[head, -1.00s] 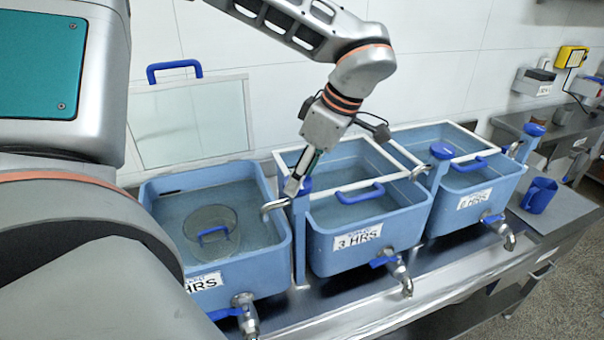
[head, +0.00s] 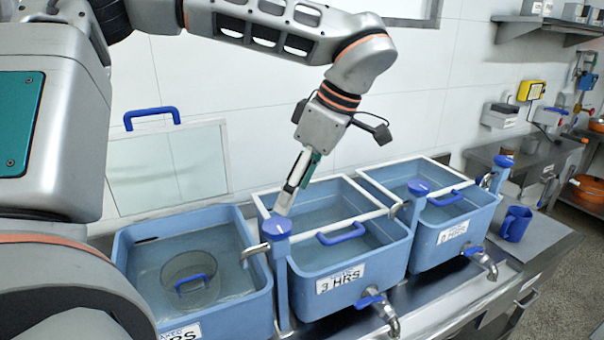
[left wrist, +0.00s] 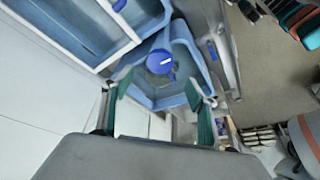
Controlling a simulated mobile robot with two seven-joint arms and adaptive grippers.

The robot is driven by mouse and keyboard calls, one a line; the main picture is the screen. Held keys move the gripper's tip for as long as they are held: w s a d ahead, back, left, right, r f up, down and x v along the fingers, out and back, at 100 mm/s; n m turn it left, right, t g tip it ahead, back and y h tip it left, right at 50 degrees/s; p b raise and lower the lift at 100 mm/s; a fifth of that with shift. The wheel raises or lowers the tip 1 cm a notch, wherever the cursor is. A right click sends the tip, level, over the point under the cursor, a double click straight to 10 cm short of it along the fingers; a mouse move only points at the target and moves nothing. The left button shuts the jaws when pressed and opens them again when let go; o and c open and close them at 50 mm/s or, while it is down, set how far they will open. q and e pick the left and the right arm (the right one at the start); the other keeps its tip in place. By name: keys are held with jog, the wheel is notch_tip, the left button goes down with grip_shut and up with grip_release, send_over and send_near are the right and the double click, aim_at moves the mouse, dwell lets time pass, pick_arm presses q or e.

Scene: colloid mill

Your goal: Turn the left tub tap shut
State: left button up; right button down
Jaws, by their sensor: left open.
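The left tub tap has a round blue knob (head: 276,226) on a blue post between the left tub (head: 238,317) and the middle tub. Its metal spout (head: 254,251) points left over the left tub. My left gripper (head: 283,208) points down just above and behind the knob, empty. In the left wrist view my open fingers (left wrist: 158,88) stand apart on either side, and the blue knob (left wrist: 160,62) shows beyond and between them, with no clear contact. The left tub holds water and a round glass dish with a blue handle (head: 192,281). My right gripper is out of view.
The middle tub (head: 352,265) and right tub (head: 455,222) have white-framed covers with blue handles and their own blue-topped taps. Drain taps (head: 380,308) stick out in front. A framed panel (head: 170,165) leans on the wall. A blue jug (head: 515,223) stands right.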

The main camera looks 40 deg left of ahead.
pick_arm(q)
jog(key=shift+v, duration=1.85)
